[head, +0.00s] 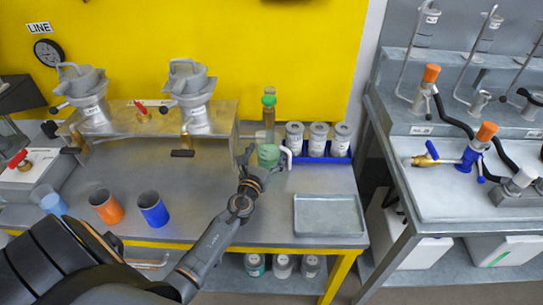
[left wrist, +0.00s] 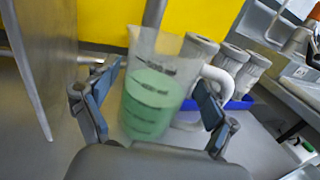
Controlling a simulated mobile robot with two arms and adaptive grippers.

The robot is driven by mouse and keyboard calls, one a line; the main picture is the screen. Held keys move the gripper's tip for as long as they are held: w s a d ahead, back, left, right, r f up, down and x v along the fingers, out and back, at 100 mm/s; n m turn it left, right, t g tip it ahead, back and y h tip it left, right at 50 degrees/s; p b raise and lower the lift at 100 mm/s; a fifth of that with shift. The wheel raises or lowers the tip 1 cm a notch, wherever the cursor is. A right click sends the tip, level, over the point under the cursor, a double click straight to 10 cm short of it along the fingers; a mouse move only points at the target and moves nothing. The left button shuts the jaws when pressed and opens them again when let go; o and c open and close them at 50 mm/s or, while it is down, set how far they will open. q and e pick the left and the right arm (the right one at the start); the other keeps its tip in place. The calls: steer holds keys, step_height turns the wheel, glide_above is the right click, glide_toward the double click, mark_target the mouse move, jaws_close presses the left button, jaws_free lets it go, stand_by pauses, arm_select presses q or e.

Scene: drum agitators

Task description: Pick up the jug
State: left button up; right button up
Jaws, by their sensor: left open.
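The jug (head: 268,156) is a clear measuring jug with green liquid and a white handle on its right. It stands on the workbench (head: 210,205) near the back, beside the metal stand. In the left wrist view the jug (left wrist: 152,95) appears large, between the two fingers. My left gripper (head: 260,165) is open around the jug, one finger on each side; the right finger is near the handle. I cannot tell whether either finger touches it. In the left wrist view my left gripper (left wrist: 150,105) shows both fingers spread. My right gripper is not in view.
A blue rack (head: 338,159) of several grey canisters stands just right of the jug. An empty tray (head: 328,214) lies front right. Orange (head: 106,206) and blue (head: 153,209) cups stand left. The bench between cups and tray is mostly clear.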

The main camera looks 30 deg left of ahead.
arm_select(q)
steer(key=shift+x, duration=1.1)
steer(key=shift+s, duration=0.15)
steer(key=shift+c, duration=0.2)
steer(key=c, duration=1.1)
steer(key=shift+c, duration=0.7)
steer(key=shift+r, duration=0.1)
